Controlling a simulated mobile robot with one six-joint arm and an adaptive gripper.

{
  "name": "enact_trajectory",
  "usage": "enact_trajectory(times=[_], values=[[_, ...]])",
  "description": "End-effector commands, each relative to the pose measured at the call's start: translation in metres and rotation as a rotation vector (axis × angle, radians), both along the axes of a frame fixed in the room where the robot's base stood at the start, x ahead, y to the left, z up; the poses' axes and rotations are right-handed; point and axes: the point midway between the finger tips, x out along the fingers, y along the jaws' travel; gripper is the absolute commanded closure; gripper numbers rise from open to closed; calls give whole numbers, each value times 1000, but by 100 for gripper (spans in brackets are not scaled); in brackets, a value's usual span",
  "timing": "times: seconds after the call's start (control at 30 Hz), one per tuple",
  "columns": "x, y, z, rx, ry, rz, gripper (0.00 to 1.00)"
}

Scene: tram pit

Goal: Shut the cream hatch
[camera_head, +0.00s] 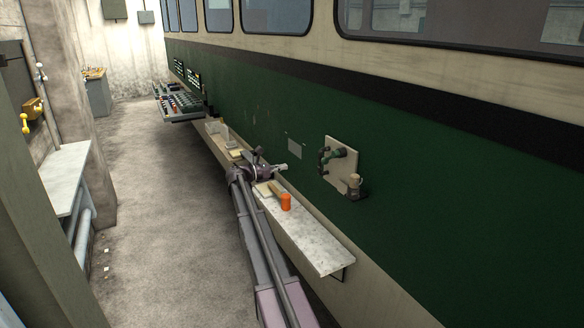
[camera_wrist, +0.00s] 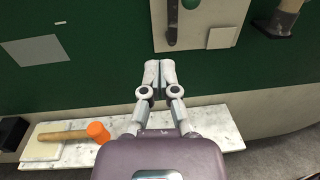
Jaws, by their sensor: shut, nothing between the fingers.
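A cream panel (camera_head: 344,160) with dark curved fittings is on the green tram side. It may be the cream hatch; I cannot tell how far it stands open. In the wrist view, the lower part of the cream panel (camera_wrist: 202,12) is at the top, with a dark upright bar (camera_wrist: 172,24) and a paler square (camera_wrist: 222,38). My gripper (camera_head: 284,168) is left of the panel in the head view, over the ledge. In the wrist view my gripper (camera_wrist: 158,66) is shut and empty, its tips just below the panel in the picture and not visibly touching it.
A pale stone ledge (camera_head: 318,245) runs along the tram below my gripper. An orange-headed mallet (camera_wrist: 98,131) lies on it. A dark holder (camera_head: 356,190) with a pale-topped item sits right of the panel. A grey plate (camera_head: 295,148) is left of it. The floor aisle (camera_head: 150,220) is clear.

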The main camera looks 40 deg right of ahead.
Motion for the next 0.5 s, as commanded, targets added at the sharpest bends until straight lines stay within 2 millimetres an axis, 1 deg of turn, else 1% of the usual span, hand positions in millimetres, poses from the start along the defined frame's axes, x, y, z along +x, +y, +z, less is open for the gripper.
enact_trajectory(times=[0.1,0.2,0.5], values=[[4,10,0,0,0,2,100],[5,13,0,0,0,1,100],[6,15,0,0,0,1,100]])
